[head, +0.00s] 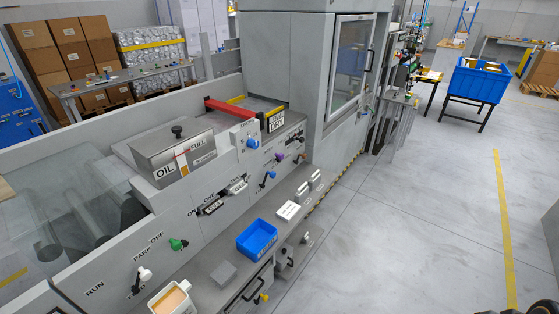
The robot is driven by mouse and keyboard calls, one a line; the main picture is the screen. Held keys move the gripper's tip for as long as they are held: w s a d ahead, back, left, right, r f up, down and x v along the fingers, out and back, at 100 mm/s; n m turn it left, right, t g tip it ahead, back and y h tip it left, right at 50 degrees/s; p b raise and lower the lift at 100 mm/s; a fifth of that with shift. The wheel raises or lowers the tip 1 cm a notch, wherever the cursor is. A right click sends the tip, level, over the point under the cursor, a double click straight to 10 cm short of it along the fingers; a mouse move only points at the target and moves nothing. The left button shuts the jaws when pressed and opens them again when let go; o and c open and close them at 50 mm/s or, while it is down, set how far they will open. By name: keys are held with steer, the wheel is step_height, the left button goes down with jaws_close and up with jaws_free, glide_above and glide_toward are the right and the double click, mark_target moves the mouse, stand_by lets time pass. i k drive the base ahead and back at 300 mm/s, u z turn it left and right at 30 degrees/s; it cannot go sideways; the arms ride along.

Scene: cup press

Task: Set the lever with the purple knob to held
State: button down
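The purple knob (280,156) shows small on the sloping grey front panel of the long machine, near the middle of the picture. Its lever is short and hard to make out, and the lettering around it is too small to read, so I cannot tell its setting. A lever with a blue knob (270,174) is just below and left of it. Another small dark lever is to its right. No gripper fingers can be made out; only dark parts show at the bottom right edge, far from the knob.
A grey ledge below the panel holds a blue bin (257,238), a grey block (223,273) and a white container (173,299). Levers with green (178,244) and white (144,274) knobs are further left.

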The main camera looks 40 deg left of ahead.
mark_target(280, 157)
steer(key=u, duration=0.6)
steer(key=i, duration=0.85)
steer(key=u, duration=1.35)
steer(key=i, duration=0.35)
steer(key=u, duration=0.25)
